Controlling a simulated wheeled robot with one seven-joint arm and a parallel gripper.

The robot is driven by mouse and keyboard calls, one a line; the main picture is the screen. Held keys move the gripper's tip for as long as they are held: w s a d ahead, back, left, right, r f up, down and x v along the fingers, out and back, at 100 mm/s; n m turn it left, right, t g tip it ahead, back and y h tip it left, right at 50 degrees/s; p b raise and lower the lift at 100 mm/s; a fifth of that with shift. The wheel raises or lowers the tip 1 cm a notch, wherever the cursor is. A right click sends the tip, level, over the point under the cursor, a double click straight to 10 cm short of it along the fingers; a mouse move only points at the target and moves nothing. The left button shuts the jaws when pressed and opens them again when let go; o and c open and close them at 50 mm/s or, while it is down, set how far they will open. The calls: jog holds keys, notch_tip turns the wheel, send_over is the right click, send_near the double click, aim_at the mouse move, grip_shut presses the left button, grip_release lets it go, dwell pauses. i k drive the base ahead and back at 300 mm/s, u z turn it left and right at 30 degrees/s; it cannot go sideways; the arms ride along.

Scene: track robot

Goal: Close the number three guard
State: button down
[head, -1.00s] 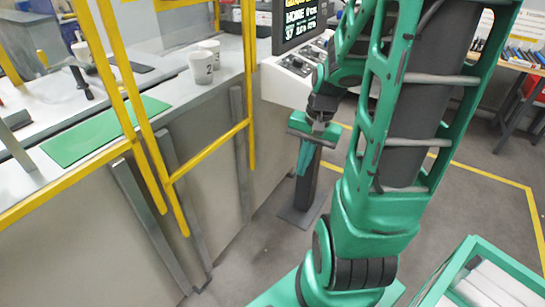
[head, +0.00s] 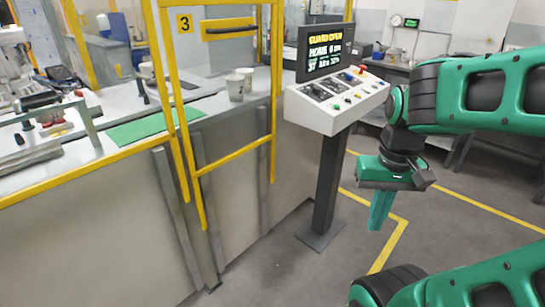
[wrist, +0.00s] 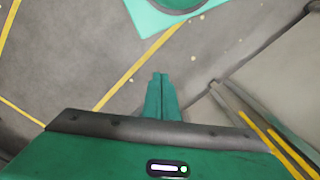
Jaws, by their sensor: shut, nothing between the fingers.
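The number three guard (head: 236,158) is a tall yellow frame with a clear panel, at the left of the head view. The screen (head: 326,48) on the console reads "GUARD OPEN". My gripper (head: 381,212) is right of the console, well apart from the guard, fingers pointing down. It is shut and empty. In the wrist view its fingers (wrist: 160,80) are together over the floor.
The console (head: 335,103) with buttons stands on a dark post (head: 327,180) between the guard and my gripper. Two cups (head: 236,86) and a green mat (head: 155,125) are on the bench. Yellow-lined floor (head: 440,200) is open at the right.

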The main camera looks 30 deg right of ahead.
aim_at(216, 30)
jog(key=k, duration=0.8)
jog(key=u, duration=0.4)
jog(key=i, duration=1.85)
jog(key=z, duration=0.4)
